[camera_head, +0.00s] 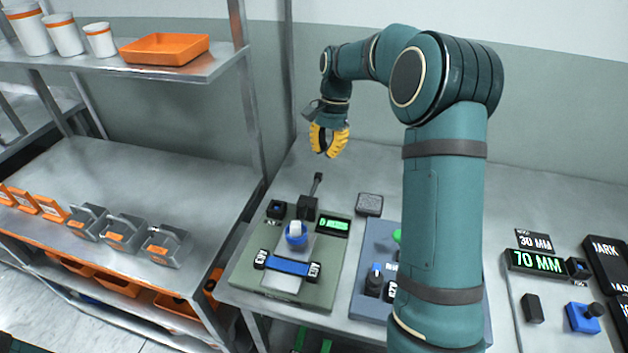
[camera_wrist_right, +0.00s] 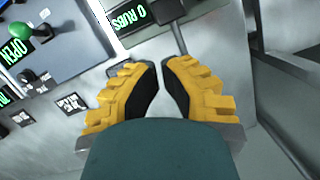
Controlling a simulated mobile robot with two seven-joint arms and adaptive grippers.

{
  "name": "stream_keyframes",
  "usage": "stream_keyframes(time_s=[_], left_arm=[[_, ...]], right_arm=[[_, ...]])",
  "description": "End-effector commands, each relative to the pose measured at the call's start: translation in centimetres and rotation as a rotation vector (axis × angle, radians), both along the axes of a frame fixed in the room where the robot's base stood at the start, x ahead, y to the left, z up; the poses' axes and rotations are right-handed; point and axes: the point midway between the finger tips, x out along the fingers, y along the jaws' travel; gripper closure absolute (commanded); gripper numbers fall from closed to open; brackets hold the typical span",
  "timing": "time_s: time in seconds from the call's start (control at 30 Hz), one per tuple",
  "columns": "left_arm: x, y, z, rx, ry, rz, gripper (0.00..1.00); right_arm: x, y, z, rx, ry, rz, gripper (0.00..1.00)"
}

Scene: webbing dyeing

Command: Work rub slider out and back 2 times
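The green rub station (camera_head: 245,272) stands on the right-hand bench, with a blue band (camera_head: 288,265) across a grey strip. A blue-and-white rubbing head (camera_head: 296,234) sits on the strip. Behind it is a dark block with a thin upright handle (camera_head: 317,183), likely the rub slider's; the handle also shows in the right wrist view (camera_wrist_right: 179,38). A counter (camera_wrist_right: 130,13) there reads 0 RUBS. My right gripper (camera_head: 328,153) hangs above and behind the handle, apart from it. Its yellow fingers have a narrow gap and hold nothing. My left gripper is out of view.
A blue-grey station (camera_head: 362,258) with a green knob stands right of the rub station, partly behind my right arm. A shelf post (camera_head: 244,80) rises at the left. The bench behind the stations is clear.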

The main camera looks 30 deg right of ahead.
Motion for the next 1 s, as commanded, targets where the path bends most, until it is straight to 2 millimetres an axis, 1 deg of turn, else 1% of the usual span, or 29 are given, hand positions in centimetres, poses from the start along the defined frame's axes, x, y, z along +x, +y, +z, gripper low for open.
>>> stream_keyframes(time_s=[0.17, 0.27, 0.5, 0.67, 0.8, 1.0], left_arm=[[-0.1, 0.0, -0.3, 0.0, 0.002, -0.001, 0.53], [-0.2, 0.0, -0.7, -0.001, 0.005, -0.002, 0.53], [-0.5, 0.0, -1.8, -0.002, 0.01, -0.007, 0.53], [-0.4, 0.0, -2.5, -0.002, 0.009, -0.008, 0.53], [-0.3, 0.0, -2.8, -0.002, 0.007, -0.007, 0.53], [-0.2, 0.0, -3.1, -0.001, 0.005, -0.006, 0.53]], right_arm=[[-0.1, 0.2, -1.0, 0.001, 0.001, 0.001, 1.0], [-0.3, 0.6, -2.5, 0.002, 0.003, 0.001, 1.0], [-0.8, 1.6, -7.1, 0.002, 0.004, 0.002, 1.0], [-1.1, 2.3, -10.0, 0.002, 0.003, 0.0, 1.0], [-2.0, 4.2, -9.8, 0.001, -0.002, 0.004, 1.0], [-2.7, 5.6, -9.7, 0.0, 0.0, 0.002, 1.0]])
